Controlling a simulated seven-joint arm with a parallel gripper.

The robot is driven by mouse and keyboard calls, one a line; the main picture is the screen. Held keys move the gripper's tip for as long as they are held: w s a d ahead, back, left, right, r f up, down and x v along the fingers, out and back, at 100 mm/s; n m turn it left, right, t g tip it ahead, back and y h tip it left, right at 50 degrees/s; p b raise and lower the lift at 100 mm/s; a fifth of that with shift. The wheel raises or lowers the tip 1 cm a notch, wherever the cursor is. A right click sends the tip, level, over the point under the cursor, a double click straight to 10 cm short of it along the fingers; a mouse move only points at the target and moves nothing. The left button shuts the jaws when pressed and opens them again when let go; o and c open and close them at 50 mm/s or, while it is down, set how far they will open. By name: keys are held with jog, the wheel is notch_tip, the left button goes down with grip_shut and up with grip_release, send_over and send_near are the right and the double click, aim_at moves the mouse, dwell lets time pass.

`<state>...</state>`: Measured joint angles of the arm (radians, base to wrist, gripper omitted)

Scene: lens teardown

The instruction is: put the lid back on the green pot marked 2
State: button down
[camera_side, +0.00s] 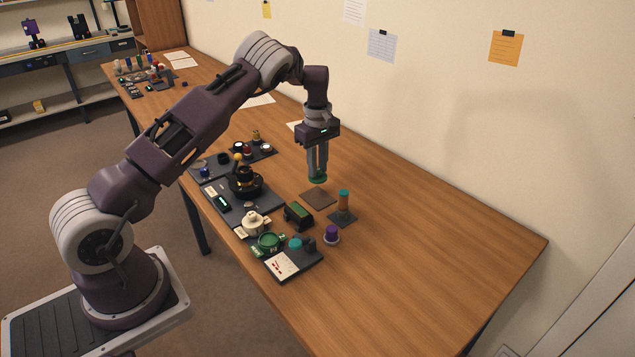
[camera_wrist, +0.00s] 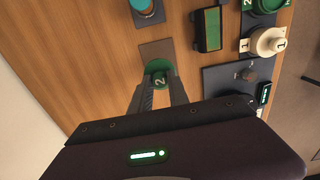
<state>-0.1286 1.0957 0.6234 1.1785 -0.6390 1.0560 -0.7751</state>
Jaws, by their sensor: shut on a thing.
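My gripper (camera_side: 317,172) is shut on a round green lid (camera_side: 318,179) and holds it above the table near a brown square mat (camera_side: 318,199). In the wrist view the lid (camera_wrist: 160,76) shows a 2 between the fingertips and covers part of the mat (camera_wrist: 152,50). The green pot (camera_side: 268,241) stands near the table's front edge, left of and nearer than my gripper in the side view. In the wrist view the pot (camera_wrist: 264,5) is cut off at the top right, with a 2 tag beside it.
A white pot marked 1 (camera_wrist: 268,41) stands beside the green pot. A dark green box (camera_side: 298,215) lies between pot and mat. The table's right side is clear.

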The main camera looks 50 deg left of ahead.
jog(key=r, duration=0.3)
jog(key=shift+s+a, duration=0.1)
jog(key=shift+s, duration=0.15)
jog(key=s+d, duration=0.4)
jog(key=s, duration=0.6)
jog(key=s+d, duration=0.4)
jog(key=s, duration=0.7)
jog(key=shift+w+f, duration=0.15)
jog(key=shift+f, duration=1.35)
jog(key=shift+w+f, duration=0.1)
jog(key=shift+f, duration=1.4)
jog(key=shift+f, duration=0.1)
jog(key=c, duration=1.2)
grip_release()
jog(key=shift+o, duration=0.5)
jog(key=o, duration=0.4)
